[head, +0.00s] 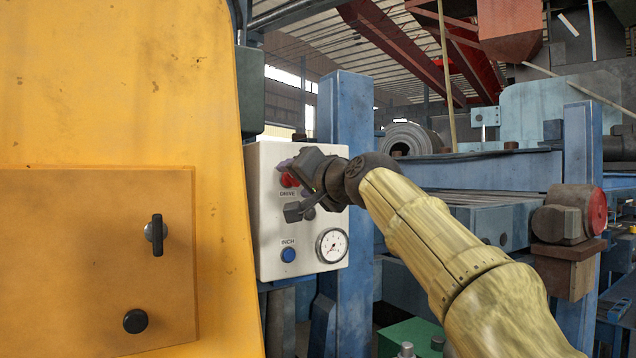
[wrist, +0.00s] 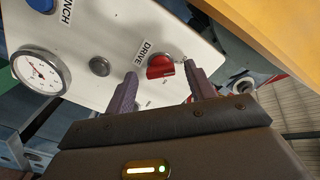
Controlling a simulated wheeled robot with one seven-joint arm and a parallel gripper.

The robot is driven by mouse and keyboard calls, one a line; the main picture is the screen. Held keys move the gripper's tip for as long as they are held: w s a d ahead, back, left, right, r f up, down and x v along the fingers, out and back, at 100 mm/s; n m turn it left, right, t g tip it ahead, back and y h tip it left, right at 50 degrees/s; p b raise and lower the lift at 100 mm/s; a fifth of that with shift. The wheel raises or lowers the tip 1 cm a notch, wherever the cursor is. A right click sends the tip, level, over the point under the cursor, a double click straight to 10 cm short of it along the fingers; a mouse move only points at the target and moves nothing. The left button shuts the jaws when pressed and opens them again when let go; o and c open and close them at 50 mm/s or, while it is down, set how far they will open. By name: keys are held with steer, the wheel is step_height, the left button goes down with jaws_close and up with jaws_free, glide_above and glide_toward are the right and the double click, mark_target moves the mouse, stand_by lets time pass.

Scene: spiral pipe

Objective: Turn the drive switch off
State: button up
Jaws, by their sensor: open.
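The drive switch is a red knob (head: 289,180) on the upper part of a white control box (head: 272,225), above the label DRIVE. In the wrist view the red knob (wrist: 160,67) sits beside the DRIVE label. My gripper (head: 288,188) is at the front of the box, at the upper right of its face, and partly covers the knob in the head view. In the wrist view its two fingers (wrist: 162,85) are apart, one to each side of the knob from this angle. Whether they touch it cannot be told.
The box also carries a blue INCH button (head: 288,254), a round gauge (head: 332,245) and a dark knob (wrist: 99,66). A yellow panel (head: 110,90) with a black handle (head: 157,233) stands close on the left. A blue post (head: 346,110) rises behind the box.

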steer(key=b+v, duration=0.8)
steer(key=v, duration=0.9)
steer(key=shift+b, duration=0.4)
steer(key=w+d+f+m+g+h, duration=0.15)
steer(key=w+f, duration=0.25)
steer(key=f, duration=0.5)
steer(key=w+d+f+g+h, duration=0.1)
steer(key=w+d+f+h, duration=0.3)
steer(key=f, duration=0.6)
step_height(320, 180, down, 19)
steer(key=g, duration=0.4)
steer(key=s+d+f+n+g+h, duration=0.1)
steer(key=s+f+g, duration=0.1)
steer(key=s+f, duration=0.4)
steer(key=s+d+f+n+g+h, duration=0.1)
steer(key=s+f, duration=0.6)
steer(key=f, duration=0.7)
steer(key=s+d+f+n+g+h, duration=0.1)
steer(key=s+f+n+g, duration=0.1)
steer(key=s+f, duration=0.4)
step_height(320, 180, down, 4)
steer(key=shift+s+r+g, duration=0.1)
steer(key=shift+s+g, duration=0.3)
steer(key=shift+g, duration=0.35)
